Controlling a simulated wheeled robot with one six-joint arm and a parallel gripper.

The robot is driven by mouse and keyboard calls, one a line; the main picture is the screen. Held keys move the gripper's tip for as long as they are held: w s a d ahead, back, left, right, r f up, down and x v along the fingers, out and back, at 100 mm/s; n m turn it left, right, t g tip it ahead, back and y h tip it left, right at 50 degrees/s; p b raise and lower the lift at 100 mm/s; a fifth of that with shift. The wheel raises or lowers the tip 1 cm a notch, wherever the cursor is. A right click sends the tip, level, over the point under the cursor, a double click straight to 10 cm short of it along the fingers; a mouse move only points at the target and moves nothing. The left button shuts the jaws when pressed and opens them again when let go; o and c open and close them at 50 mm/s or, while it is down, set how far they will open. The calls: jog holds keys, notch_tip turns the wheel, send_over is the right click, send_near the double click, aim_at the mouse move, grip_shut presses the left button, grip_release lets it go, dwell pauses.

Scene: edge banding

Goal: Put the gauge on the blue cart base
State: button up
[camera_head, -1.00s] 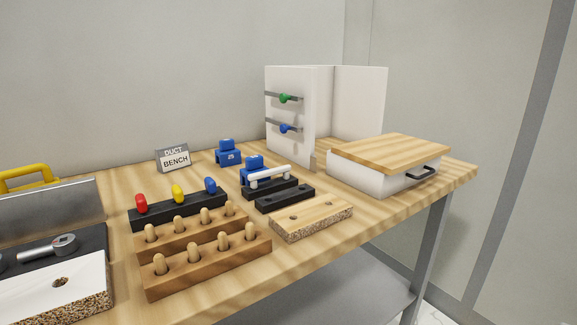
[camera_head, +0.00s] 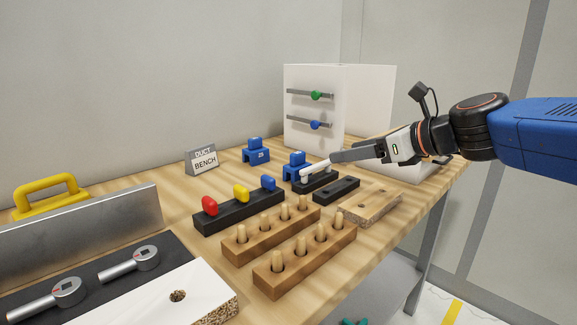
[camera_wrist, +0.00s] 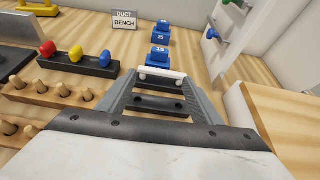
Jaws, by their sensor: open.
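Two silver tools with round dial heads, which look like gauges, lie on a dark strip at the left: one nearer (camera_head: 65,291) and one farther (camera_head: 143,257). I cannot tell which is meant. Two blue blocks stand at the back, one near the sign (camera_head: 256,153) and one behind a white bar (camera_head: 294,162); both also show in the wrist view (camera_wrist: 161,34) (camera_wrist: 158,56). I cannot tell whether either is the cart base. My gripper (camera_head: 336,156) is open and empty, pointing toward the white bar; its fingers (camera_wrist: 162,86) frame that bar in the wrist view.
The white bar (camera_head: 315,166) rests on a black holder. A rack of red, yellow and blue knobs (camera_head: 238,213) and wooden peg blocks (camera_head: 305,259) fill the middle. A white panel with rails (camera_head: 312,130) stands behind. A yellow handle (camera_head: 50,187) is far left.

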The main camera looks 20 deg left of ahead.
aim_at(300, 155)
jog(key=x, duration=0.6)
jog(key=r+x, duration=0.1)
jog(key=x, duration=1.1)
jog(key=shift+s+a+r, duration=0.1)
jog(key=shift+a+r, duration=0.05)
jog(key=shift+a, duration=0.25)
jog(key=c, duration=1.3)
